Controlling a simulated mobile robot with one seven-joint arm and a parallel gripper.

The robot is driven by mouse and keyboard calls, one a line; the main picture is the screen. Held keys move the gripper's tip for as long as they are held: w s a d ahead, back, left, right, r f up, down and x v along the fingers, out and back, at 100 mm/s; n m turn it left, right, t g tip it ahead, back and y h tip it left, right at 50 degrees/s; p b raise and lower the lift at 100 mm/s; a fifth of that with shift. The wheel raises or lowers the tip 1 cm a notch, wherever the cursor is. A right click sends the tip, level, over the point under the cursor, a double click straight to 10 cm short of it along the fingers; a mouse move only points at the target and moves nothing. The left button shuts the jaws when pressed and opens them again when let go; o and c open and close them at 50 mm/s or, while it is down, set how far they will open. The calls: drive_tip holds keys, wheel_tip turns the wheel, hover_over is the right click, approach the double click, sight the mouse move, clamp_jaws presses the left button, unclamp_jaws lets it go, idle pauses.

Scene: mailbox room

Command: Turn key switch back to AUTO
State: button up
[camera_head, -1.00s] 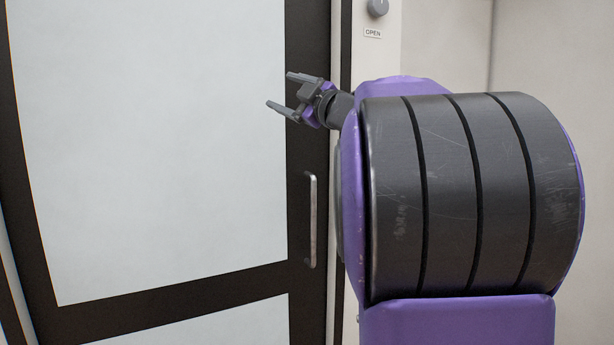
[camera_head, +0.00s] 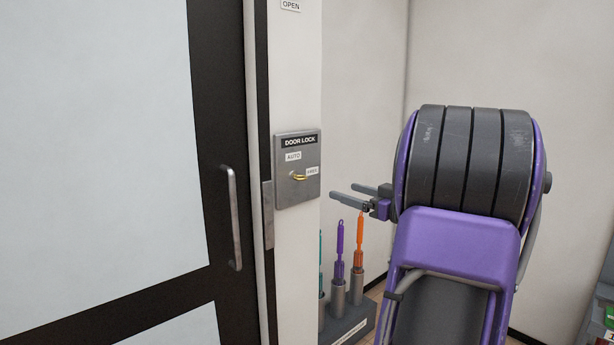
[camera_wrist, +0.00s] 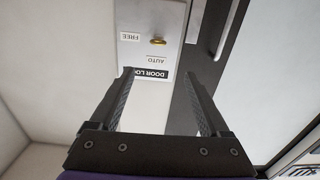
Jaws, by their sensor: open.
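The key switch panel (camera_head: 283,190), marked DOOR LOCK, is a grey plate on the white post right of the door. Its brass key (camera_head: 299,177) points right toward the FREE label (camera_head: 312,171); the AUTO label (camera_head: 293,156) is above it. My gripper (camera_head: 342,190) is open and empty, right of the panel and apart from the key. In the wrist view the panel (camera_wrist: 141,55) appears upside down, with the key (camera_wrist: 158,41) beyond my open fingers (camera_wrist: 159,75).
The glass door (camera_head: 95,150) with its dark frame and metal handle (camera_head: 233,218) fills the left. An OPEN label (camera_head: 291,5) is above the panel. Below my gripper, a rack (camera_head: 350,328) holds purple, orange and teal brushes. Bare wall lies behind my arm.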

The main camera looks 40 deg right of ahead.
sight(305, 178)
drive_tip(key=w, duration=1.1)
drive_tip(key=w+a, duration=0.1)
drive_tip(key=w, duration=0.4)
drive_tip(key=shift+w+f, duration=0.15)
drive_tip(key=shift+w, duration=0.25)
clamp_jaws()
